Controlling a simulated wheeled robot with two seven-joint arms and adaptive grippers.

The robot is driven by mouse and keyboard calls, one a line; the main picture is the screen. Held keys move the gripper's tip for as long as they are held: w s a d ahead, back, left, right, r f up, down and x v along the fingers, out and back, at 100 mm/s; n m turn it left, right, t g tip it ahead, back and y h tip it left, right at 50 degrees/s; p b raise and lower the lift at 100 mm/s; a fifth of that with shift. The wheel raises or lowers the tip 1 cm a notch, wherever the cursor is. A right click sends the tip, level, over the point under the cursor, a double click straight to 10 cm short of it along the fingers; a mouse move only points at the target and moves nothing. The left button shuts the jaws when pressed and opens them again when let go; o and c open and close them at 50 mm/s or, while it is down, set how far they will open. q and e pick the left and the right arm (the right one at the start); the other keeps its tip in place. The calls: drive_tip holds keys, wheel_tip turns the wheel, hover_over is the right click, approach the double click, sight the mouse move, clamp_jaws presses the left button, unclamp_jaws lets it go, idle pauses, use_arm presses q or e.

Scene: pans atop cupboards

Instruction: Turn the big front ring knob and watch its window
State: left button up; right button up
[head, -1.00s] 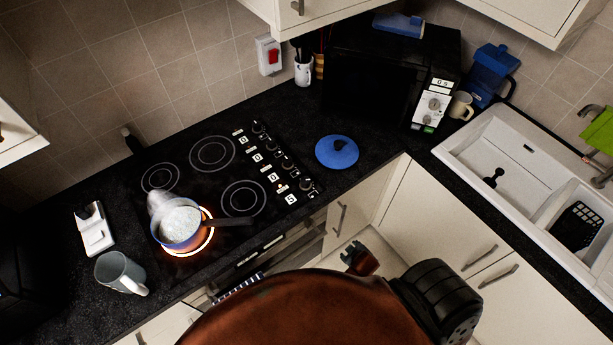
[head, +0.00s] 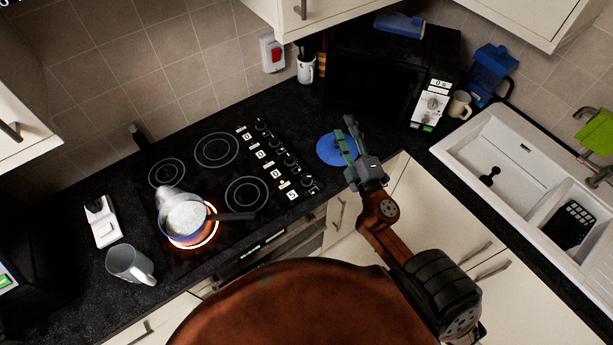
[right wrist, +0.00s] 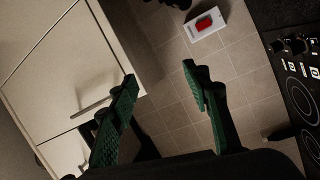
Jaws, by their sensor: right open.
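The black cooktop (head: 205,228) carries a diagonal row of black knobs (head: 290,160) along its right side, with small white number windows (head: 292,195) beside them. I cannot tell for certain which knob is the big front ring's, and the digits are too small to read surely. A front ring glows orange under a blue pan (head: 184,217) of pale, steaming contents. My right gripper (head: 347,130) is open and empty, right of the knobs, apart from them, and partly covers the blue lid (head: 328,150). In the right wrist view its green-padded fingers (right wrist: 157,70) are spread. My left gripper is not in view.
The pan's dark handle (head: 235,216) points toward the knobs. A grey mug (head: 130,264) and a white device (head: 103,222) stand left of the cooktop. The microwave (head: 375,80) is behind my gripper, the sink (head: 490,140) at right. Wall cupboards (head: 330,12) hang above.

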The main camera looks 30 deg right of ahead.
drive_tip(key=w+a+r+n+t+y, duration=0.1)
drive_tip(key=a+r+n+y, duration=0.3)
drive_tip(key=a+n+y, duration=0.65)
drive_tip(key=a+f+n+g+y, duration=0.2)
drive_tip(key=a+n, duration=0.4)
drive_tip(key=n, duration=0.1)
drive_tip(key=n+g+h, duration=0.6)
drive_tip(key=n+g, duration=0.3)
approach(307, 177)
drive_tip(key=x, duration=0.3)
drive_tip(key=shift+w+d+r, duration=0.1)
drive_tip(key=shift+r, duration=0.05)
drive_tip(key=shift+n, duration=0.25)
drive_tip(key=p+x, duration=0.1)
drive_tip(key=x, duration=0.6)
drive_tip(key=shift+f, duration=0.3)
drive_tip(key=shift+c, duration=0.3)
